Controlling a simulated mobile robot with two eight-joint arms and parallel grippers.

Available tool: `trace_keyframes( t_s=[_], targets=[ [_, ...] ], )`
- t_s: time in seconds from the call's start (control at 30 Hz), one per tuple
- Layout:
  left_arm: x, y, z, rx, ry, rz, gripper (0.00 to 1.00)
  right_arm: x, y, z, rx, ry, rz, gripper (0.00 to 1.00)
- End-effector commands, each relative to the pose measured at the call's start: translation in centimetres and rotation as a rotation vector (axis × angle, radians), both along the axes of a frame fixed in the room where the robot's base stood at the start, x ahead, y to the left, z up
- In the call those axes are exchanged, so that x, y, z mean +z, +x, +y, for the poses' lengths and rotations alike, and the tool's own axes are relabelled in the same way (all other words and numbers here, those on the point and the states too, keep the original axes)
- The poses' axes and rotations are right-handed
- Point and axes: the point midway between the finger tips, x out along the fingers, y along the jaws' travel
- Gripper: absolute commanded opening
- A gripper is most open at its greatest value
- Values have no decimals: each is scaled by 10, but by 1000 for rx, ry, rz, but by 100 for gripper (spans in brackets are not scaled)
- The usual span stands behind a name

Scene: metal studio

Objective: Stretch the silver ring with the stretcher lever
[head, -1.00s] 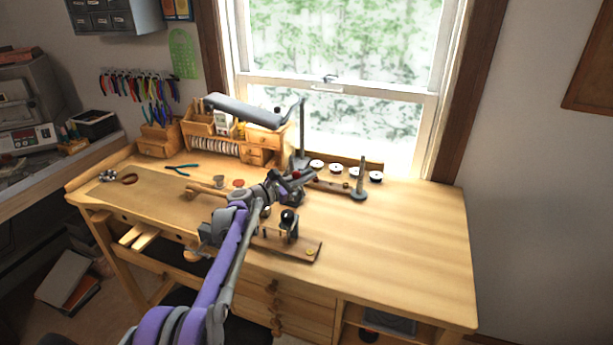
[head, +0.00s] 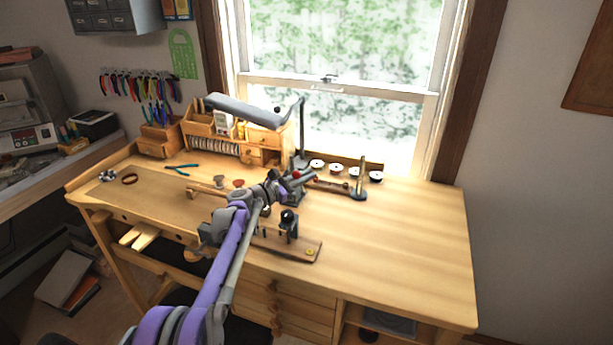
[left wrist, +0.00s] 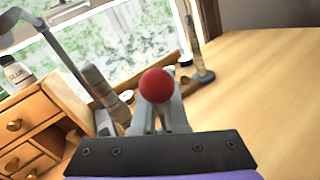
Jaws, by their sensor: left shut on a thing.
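The red ball knob (left wrist: 157,85) of the stretcher lever shows large in the left wrist view, between the fingers of my left gripper (left wrist: 160,112). The gripper is shut on the lever at this knob. In the head view my left gripper (head: 284,184) is low over the middle of the bench, with the red knob (head: 296,174) at its tip. A stepped grey metal cylinder (left wrist: 104,90) stands tilted left of the knob in the wrist view; I cannot tell if it belongs to the stretcher. I cannot make out the silver ring. My right gripper is not in view.
A wooden board with a black-knobbed tool (head: 289,224) lies in front of my gripper. A ring mandrel on a stand (head: 360,182) and several white spools stand behind to the right. The bench's right side (head: 410,240) is clear.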

Motion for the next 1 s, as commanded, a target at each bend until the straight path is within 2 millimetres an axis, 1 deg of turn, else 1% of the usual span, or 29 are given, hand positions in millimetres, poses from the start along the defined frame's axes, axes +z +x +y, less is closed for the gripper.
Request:
trace_keyframes(
  t_s=[0.47,0.67,1.0],
  targets=[
    [0,0,0,0,0,0,0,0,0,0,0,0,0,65],
    [-2,-4,1,0,1,1,0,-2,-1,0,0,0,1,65],
    [-10,-21,7,-1,0,1,0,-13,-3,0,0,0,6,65]
  ],
)
